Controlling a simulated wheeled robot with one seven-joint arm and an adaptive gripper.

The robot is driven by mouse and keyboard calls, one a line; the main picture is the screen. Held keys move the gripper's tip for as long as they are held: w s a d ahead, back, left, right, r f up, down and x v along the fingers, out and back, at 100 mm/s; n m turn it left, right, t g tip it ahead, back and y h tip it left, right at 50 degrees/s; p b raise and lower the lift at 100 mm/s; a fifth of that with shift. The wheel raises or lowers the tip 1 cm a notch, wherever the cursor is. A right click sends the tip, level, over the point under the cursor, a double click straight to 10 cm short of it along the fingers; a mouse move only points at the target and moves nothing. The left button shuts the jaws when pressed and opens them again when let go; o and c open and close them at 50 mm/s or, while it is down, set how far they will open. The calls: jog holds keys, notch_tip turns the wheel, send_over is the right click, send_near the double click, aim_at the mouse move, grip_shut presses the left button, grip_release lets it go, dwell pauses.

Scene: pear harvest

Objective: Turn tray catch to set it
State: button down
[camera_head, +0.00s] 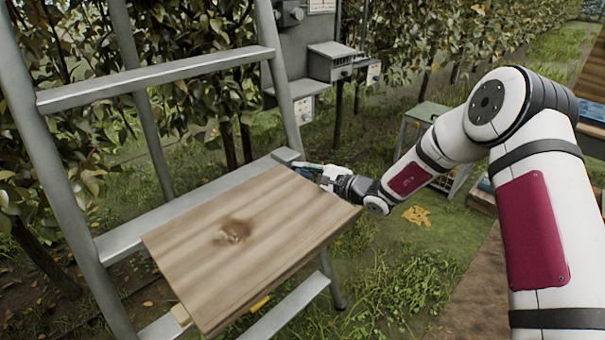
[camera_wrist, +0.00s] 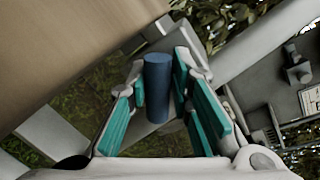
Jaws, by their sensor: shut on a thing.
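The wooden tray (camera_head: 275,205) rests tilted on the grey ladder, with a dark knot in its surface. Its pale underside or edge fills the upper left of the wrist view (camera_wrist: 60,45). My gripper (camera_head: 308,171) is at the tray's far right corner. In the wrist view my gripper (camera_wrist: 161,72) has its teal pads on both sides of a blue cylinder, which looks like the grip of the tray catch (camera_wrist: 157,90), and is shut on it. The rest of the catch is hidden, and the head view does not show the cylinder clearly.
The ladder (camera_head: 155,77) stands at left, its rails and rungs close around the tray. Grey boxes (camera_head: 331,62) are mounted on a post behind. A small grey stand (camera_head: 428,112) is beyond my arm. Leafy trees line the back; grass lies below.

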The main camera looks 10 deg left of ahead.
jog(key=shift+s+a+f, duration=0.15)
jog(key=shift+s+f, duration=0.15)
jog(key=shift+f, duration=0.05)
jog(key=c, duration=1.5)
grip_release()
jog(key=shift+w+r, duration=0.1)
jog(key=v, duration=1.2)
